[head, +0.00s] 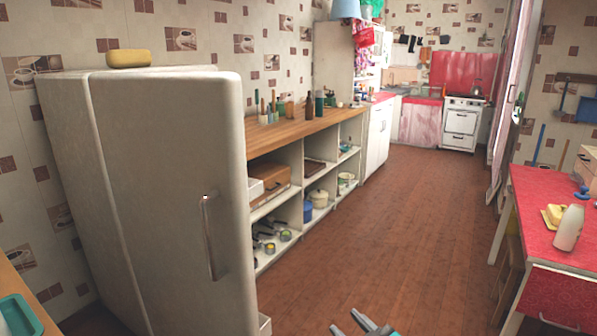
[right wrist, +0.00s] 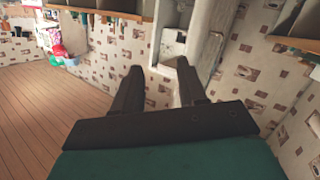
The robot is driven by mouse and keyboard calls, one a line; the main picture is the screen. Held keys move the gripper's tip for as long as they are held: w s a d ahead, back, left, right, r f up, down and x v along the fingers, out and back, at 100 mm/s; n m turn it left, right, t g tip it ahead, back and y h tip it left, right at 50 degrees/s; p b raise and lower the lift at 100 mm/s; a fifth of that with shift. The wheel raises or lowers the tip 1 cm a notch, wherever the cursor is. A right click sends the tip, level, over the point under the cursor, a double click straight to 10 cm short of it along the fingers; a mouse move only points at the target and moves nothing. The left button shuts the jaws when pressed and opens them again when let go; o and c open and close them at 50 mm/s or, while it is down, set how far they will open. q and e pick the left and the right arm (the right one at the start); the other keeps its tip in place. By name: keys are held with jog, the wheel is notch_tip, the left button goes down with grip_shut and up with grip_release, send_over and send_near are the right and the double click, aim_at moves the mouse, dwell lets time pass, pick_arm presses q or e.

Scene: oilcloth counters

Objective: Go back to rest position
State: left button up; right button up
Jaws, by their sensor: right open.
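My right gripper (head: 362,325) shows at the bottom edge of the head view, low over the wooden floor. In the right wrist view its two dark fingers (right wrist: 158,88) are spread apart, with nothing between them. My left gripper does not show in the head view.
A white fridge (head: 155,180) stands close on the left with a yellow item (head: 128,58) on top. A shelf unit with a wooden top (head: 310,128) runs behind it. A red table (head: 545,235) with a white bottle (head: 568,228) is at right. The floor (head: 400,230) between is clear.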

jog(key=d+f+n+h, duration=0.1)
jog(key=d+f+n, duration=0.1)
jog(key=d, duration=0.7)
jog(key=s+d+f+m+g+h, duration=0.2)
jog(key=s+d+f, duration=0.35)
jog(key=s, duration=0.45)
jog(key=s+d+f+m+g+h, duration=0.15)
jog(key=s+d+f, duration=0.25)
jog(key=s+f, duration=0.5)
jog(key=a+r+m, duration=0.2)
jog(key=a+m, duration=0.3)
jog(key=a, duration=0.5)
jog(key=shift+s+a+r, duration=0.15)
jog(key=shift+s+a, duration=0.15)
jog(key=shift+s, duration=0.15)
